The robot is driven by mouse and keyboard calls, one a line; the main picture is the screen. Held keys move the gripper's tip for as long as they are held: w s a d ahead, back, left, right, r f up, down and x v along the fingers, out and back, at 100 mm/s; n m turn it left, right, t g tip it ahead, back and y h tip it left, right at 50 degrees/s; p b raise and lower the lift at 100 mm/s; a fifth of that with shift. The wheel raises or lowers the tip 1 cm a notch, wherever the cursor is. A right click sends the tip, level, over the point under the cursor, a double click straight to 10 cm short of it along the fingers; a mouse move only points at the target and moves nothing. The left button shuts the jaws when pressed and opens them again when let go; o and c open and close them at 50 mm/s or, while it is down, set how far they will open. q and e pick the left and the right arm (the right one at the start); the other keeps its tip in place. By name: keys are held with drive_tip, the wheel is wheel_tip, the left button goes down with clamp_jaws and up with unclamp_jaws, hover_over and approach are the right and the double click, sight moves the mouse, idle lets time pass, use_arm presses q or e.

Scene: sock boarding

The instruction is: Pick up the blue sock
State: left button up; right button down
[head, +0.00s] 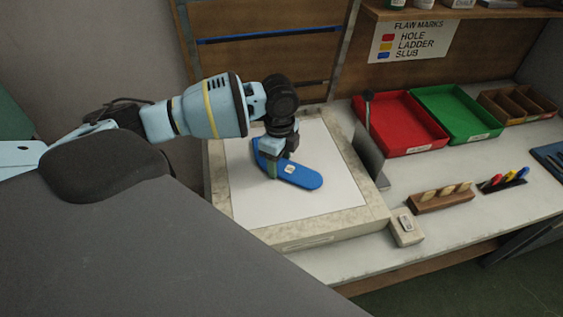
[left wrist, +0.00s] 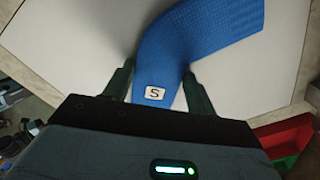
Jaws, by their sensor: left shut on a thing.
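The blue sock (head: 298,175) lies on the white top of a light panel (head: 240,190). It has a bend and a small white tag. In the left wrist view the sock (left wrist: 205,40) runs up and right, and its tag reads "S". My left gripper (head: 279,165) points down at the sock in the head view and hides part of it. In the left wrist view its fingers (left wrist: 158,85) stand on both sides of the sock near the tag, shut on it. The sock appears to rest on the white surface. My right gripper is not in view.
A red tray (head: 402,125) and a green tray (head: 458,113) stand to the right, with a brown divided box (head: 515,105) beyond. A wooden block (head: 441,200) and colored markers (head: 503,182) sit nearer. A small switch box (head: 406,227) is beside the panel.

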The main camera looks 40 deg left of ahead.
sight(280, 164)
use_arm(q)
drive_tip(key=shift+r, duration=0.15)
drive_tip(key=shift+c, duration=0.3)
drive_tip(key=shift+r, duration=0.55)
wheel_tip(280, 164, up, 2)
drive_tip(key=shift+r, duration=0.15)
drive_tip(key=s+d, duration=0.2)
drive_tip(key=d, duration=0.2)
drive_tip(key=s+d+r, duration=0.1)
drive_tip(key=s+d, duration=0.1)
drive_tip(key=d, duration=0.3)
drive_tip(key=s+d, duration=0.3)
drive_tip(key=d, duration=0.2)
drive_tip(key=shift+s+d+r+p, duration=0.1)
drive_tip(key=shift+d+r+p, duration=0.1)
drive_tip(key=shift+p, duration=0.2)
